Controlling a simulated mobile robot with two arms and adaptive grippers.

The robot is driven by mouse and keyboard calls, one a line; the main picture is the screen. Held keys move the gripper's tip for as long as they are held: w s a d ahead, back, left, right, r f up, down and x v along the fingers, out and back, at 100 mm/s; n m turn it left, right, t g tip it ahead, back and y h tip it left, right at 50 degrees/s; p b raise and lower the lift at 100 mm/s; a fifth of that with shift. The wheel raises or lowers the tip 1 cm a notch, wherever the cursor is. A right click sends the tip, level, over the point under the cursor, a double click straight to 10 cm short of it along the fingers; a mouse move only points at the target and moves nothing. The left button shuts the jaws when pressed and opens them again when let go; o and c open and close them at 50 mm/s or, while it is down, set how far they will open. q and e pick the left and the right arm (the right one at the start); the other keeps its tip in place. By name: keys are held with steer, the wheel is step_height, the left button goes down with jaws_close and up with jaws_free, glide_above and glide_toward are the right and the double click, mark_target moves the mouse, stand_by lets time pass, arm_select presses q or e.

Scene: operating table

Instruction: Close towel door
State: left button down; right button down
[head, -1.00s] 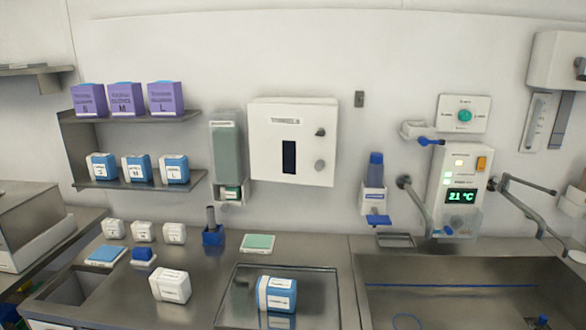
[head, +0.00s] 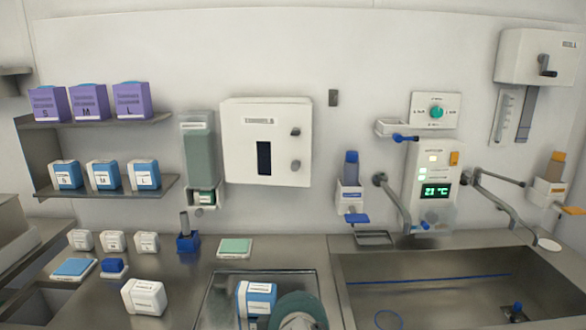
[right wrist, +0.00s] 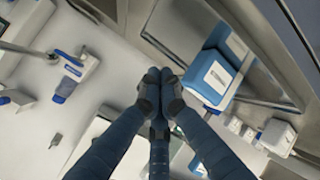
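The towel dispenser (head: 232,150) is a white box on the back wall, with a dark window and two grey knobs on its front. Its front panel looks flush or nearly so in the head view; I cannot tell whether it is slightly ajar. In the right wrist view, the dark fingers of my right gripper (right wrist: 160,76) converge with their tips together and nothing visible between them. In the head view only a round teal part of my right arm shows at the bottom, below the dispenser. My left gripper is not in view.
A blue and white box (head: 256,297) stands on the counter beside my right arm; it also shows in the right wrist view (right wrist: 212,76). A green dispenser (head: 198,146) hangs left of the towel box.

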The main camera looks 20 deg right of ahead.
steer(key=w+r+n+t+h, duration=0.1)
steer(key=w+r, duration=0.2)
steer(key=r, duration=0.4)
steer(key=w+r+n+t+h, duration=0.1)
steer(key=w+r+t, duration=0.15)
steer(key=r, duration=0.35)
steer(key=n+t+h, duration=0.1)
steer(key=h, duration=0.1)
glide_toward(297, 160)
steer(key=p+x, duration=0.4)
steer(key=p, duration=0.1)
steer(key=shift+w+d, duration=0.1)
steer(key=shift+w, duration=0.05)
